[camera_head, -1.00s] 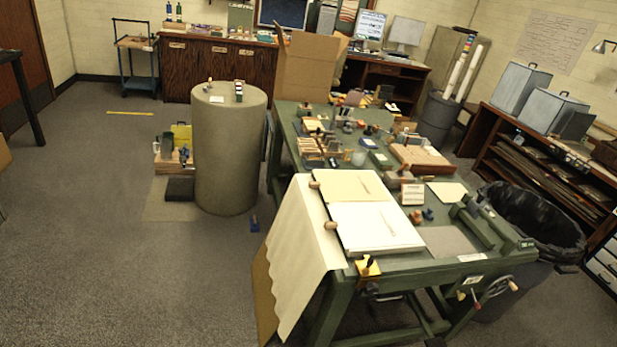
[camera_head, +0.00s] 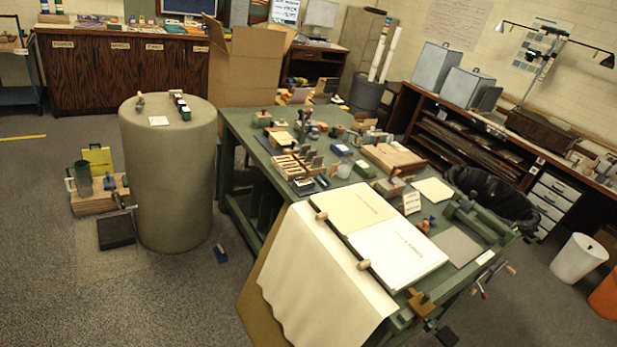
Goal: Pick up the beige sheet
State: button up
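A large beige sheet (camera_head: 318,285) drapes over the near left edge of the green workbench (camera_head: 232,125) and hangs down its side. A smaller pale beige sheet (camera_head: 352,209) lies flat on the bench top beside a white sheet (camera_head: 398,252). I cannot tell from the view alone which of the two is the task's sheet. Two wooden knobs on a dark bar lie along the line between the hanging sheet and the flat ones. My gripper is not in view.
Tools and small boxes crowd the bench's far part. A brown board (camera_head: 250,290) leans beneath the hanging sheet. A grey-green cylinder (camera_head: 170,190) stands left of the bench, a black-lined bin (camera_head: 500,200) right. Floor at the lower left is clear.

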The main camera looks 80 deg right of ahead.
aim_at(351, 210)
jog(key=u, duration=0.05)
jog(key=i, duration=1.7)
jog(key=z, duration=3.1)
jog(key=i, duration=1.05)
jog(key=u, duration=0.05)
